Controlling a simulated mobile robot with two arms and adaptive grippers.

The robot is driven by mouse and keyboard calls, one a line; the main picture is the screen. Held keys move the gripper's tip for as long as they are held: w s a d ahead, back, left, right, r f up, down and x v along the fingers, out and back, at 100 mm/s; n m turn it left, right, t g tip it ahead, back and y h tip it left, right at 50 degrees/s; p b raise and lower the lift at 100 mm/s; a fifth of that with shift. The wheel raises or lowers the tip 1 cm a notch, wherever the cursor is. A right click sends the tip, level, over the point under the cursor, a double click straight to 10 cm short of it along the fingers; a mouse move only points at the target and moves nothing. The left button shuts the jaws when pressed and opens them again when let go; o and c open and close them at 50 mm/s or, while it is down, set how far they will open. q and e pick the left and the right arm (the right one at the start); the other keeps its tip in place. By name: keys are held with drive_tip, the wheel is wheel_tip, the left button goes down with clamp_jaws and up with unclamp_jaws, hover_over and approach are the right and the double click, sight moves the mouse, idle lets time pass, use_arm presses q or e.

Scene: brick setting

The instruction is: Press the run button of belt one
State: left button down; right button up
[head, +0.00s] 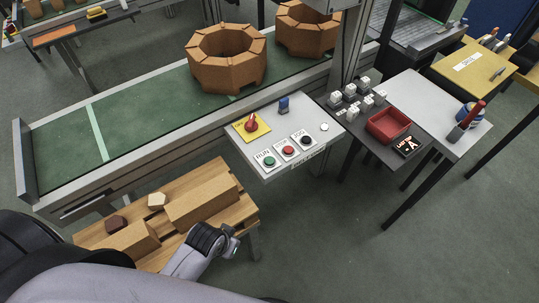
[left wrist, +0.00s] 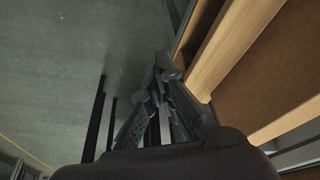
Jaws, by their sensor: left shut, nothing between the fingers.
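A grey control panel (head: 262,144) stands at the front edge of a conveyor. It bears a green button (head: 269,161) with a RUN label, a red button (head: 288,150), a black button (head: 307,141) and a red knob (head: 251,125) on a yellow plate. My left arm reaches in below the panel, over a wooden pallet (head: 250,213), clear of the buttons. Its fingertips cannot be made out in the head view. In the left wrist view my left gripper (left wrist: 160,80) is shut and empty, beside the pallet's edge. My right gripper is not in view.
The conveyor's green belt (head: 140,130) carries a brick ring (head: 227,60) and another ring behind it. Brick blocks (head: 201,203) lie on the pallet. Open floor lies at lower right.

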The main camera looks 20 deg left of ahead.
use_arm(q)
drive_tip(key=w+d+r+t+h+p, duration=0.1)
drive_tip(key=w+d+r+t, duration=0.1)
drive_tip(key=w+d+r, duration=0.35)
drive_tip(key=w+d+r+t+h+p, duration=0.1)
drive_tip(key=w+d+r+h, duration=0.1)
drive_tip(key=w+r, duration=0.6)
drive_tip(key=w+a+r+n+t, duration=0.1)
drive_tip(key=w+a+n, duration=0.2)
drive_tip(key=w, duration=0.5)
drive_tip(key=w+a+r+n+t, duration=0.1)
drive_tip(key=w+a+r+n, duration=0.1)
drive_tip(key=w, duration=0.6)
drive_tip(key=shift+a+n, duration=0.4)
drive_tip(key=shift+a, duration=0.2)
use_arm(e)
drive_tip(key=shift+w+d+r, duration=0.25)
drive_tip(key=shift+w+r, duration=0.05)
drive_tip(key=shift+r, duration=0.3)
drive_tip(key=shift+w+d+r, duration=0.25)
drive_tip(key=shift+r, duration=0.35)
use_arm(q)
drive_tip(key=shift+r, duration=0.1)
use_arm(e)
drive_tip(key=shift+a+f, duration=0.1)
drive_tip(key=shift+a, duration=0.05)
